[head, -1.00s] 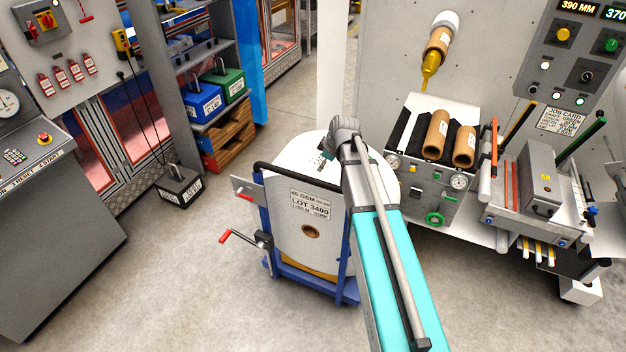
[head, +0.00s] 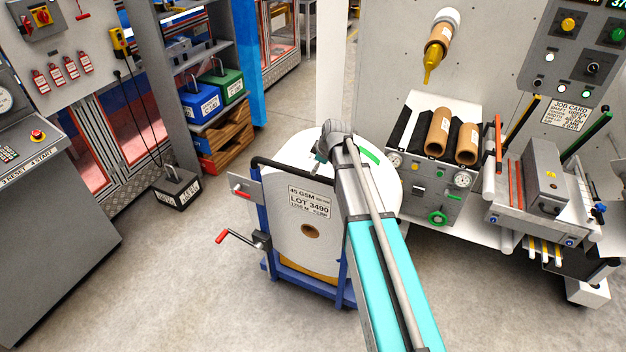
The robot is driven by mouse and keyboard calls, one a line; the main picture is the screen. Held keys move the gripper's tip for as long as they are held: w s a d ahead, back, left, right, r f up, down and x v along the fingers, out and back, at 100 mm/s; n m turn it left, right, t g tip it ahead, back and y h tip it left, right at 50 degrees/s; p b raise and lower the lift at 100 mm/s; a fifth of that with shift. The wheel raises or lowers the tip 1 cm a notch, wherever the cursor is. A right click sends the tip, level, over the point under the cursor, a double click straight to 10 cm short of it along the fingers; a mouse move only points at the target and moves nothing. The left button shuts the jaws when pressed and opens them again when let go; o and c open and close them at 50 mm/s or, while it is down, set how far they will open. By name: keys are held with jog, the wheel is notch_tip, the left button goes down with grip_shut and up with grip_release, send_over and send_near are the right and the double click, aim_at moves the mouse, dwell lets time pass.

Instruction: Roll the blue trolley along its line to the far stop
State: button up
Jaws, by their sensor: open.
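The blue trolley (head: 344,296) stands on the floor in the middle of the head view. It has a blue frame and a black push handle (head: 292,167), and it carries a big white roll (head: 322,250) labelled LOT 3490. A crank with a red grip (head: 222,237) sticks out at its left. My turquoise arm reaches over the trolley's right side and hides part of the roll and frame. My gripper (head: 320,154) is open and empty above the roll's top, behind the handle. Its fingers are small and partly hidden by my wrist. No line or stop for the trolley is clearly visible.
A grey machine with brown cores (head: 438,132) stands close on the trolley's right. A grey console (head: 45,215) is at the left. A black weight block (head: 177,188) sits on the floor near a shelf with blue and green boxes (head: 228,87). Floor left of the trolley is clear.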

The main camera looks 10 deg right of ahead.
jog(key=shift+b+x, duration=2.85)
jog(key=shift+x, duration=0.65)
